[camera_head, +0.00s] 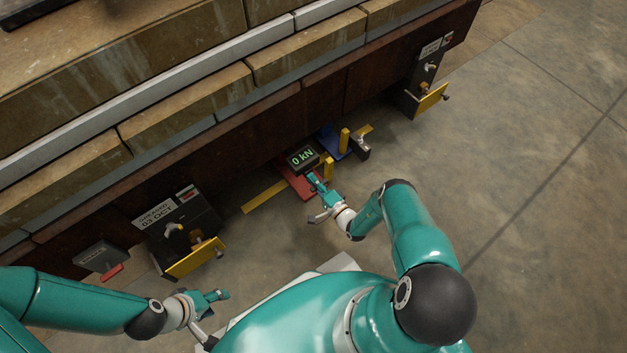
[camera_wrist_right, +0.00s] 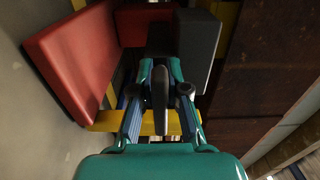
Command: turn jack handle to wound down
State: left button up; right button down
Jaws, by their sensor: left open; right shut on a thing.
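A small dark box with a display reading "0 kN" (camera_head: 303,158) stands with a red block (camera_head: 297,184) at the foot of the rusty beam. My right gripper (camera_head: 317,182) reaches in just beside them. In the right wrist view, the right gripper (camera_wrist_right: 160,85) is shut on a dark grey lever, which I take for the jack handle (camera_wrist_right: 160,105); it stands between the two fingers. In the head view the handle is hidden or too small to make out. My left gripper (camera_head: 218,296) is open and empty, low at the left, away from the jack.
A blue piece (camera_head: 333,141) and yellow posts (camera_head: 344,141) stand right of the display. A dark unit with a yellow plate (camera_head: 195,258) is at left, a similar one (camera_head: 432,100) at upper right. The rusty beam (camera_head: 250,135) runs behind. Concrete floor (camera_head: 520,200) is clear at right.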

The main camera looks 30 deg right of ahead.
jog(key=c, duration=1.3)
grip_release()
jog(key=shift+s+a+f, duration=0.1)
jog(key=shift+a+f, duration=0.1)
jog(key=shift+a, duration=0.05)
jog(key=shift+o, duration=0.5)
jog(key=shift+d, duration=0.15)
jog(key=shift+r, duration=0.1)
jog(key=s, duration=0.7)
jog(key=shift+s+d, duration=0.2)
jog(key=shift+d, duration=0.05)
